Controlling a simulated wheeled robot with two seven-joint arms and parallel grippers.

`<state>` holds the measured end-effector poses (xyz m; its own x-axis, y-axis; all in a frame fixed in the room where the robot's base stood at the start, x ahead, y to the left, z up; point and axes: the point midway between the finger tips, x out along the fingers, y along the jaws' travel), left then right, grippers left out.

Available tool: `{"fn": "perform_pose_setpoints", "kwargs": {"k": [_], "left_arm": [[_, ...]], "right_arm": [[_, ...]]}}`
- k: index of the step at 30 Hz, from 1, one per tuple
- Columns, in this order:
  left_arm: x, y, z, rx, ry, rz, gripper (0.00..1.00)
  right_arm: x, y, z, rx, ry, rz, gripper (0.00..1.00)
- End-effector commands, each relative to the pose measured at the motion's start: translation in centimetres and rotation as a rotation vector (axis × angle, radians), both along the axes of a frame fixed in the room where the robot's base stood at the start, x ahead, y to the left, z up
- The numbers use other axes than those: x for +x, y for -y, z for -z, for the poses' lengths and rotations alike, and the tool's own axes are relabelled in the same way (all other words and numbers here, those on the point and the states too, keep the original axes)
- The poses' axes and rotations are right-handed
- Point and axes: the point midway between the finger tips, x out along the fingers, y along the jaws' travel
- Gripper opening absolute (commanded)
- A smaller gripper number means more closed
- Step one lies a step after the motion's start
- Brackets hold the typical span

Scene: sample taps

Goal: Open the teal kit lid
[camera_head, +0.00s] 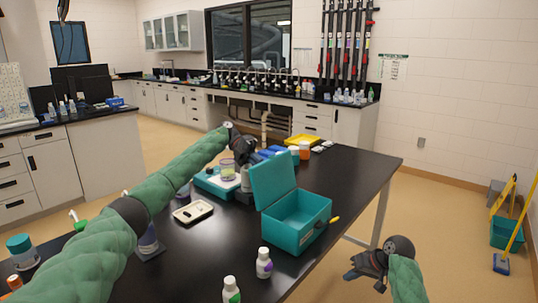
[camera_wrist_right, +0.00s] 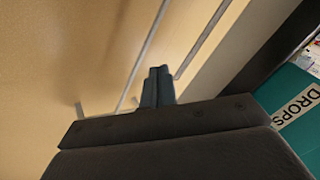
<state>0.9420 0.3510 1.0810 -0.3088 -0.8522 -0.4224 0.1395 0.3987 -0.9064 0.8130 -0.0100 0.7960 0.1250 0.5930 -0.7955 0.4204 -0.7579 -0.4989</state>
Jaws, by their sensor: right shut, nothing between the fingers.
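The teal kit (camera_head: 295,235) stands on the black table, and its lid (camera_head: 272,183) is raised upright at the back left, showing the inside. In the right wrist view a teal surface lettered "DROPS" (camera_wrist_right: 284,92) shows at the right edge. My right gripper (camera_head: 362,268) is shut and empty, past the table's right edge and apart from the kit; its closed fingers (camera_wrist_right: 158,84) show over the floor. My left gripper (camera_head: 243,170) is behind the lid, near the scale; its fingertips are too small and dark to read.
Two white bottles (camera_head: 264,263) stand in front of the kit. A pale tray (camera_head: 193,211) lies left of it, and a teal scale with a jar (camera_head: 228,169) stands behind. A yellow tray (camera_head: 303,141) is at the far end. The table's right corner is clear.

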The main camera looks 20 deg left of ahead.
Motion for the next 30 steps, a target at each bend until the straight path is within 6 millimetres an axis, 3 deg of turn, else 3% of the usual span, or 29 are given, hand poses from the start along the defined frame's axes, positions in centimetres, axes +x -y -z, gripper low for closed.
{"fn": "perform_pose_setpoints", "kwargs": {"k": [9, 17, 23, 30], "left_arm": [[0.0, 0.0, 0.0, 0.000, 0.000, -0.001, 0.00], [0.0, 0.0, 0.0, 0.000, 0.000, -0.001, 0.00], [0.0, 0.0, 0.0, 0.000, 0.000, 0.000, 0.00], [0.0, 0.0, 0.0, 0.000, -0.001, 0.000, 0.00]], "right_arm": [[6.2, -1.1, -8.2, 0.049, 0.001, -0.045, 0.00], [9.8, -3.5, -15.2, 0.070, 0.018, -0.113, 0.00], [11.5, -7.2, -20.5, 0.056, 0.059, -0.200, 0.00], [12.3, -13.1, -26.1, 0.002, 0.133, -0.330, 0.00]]}}
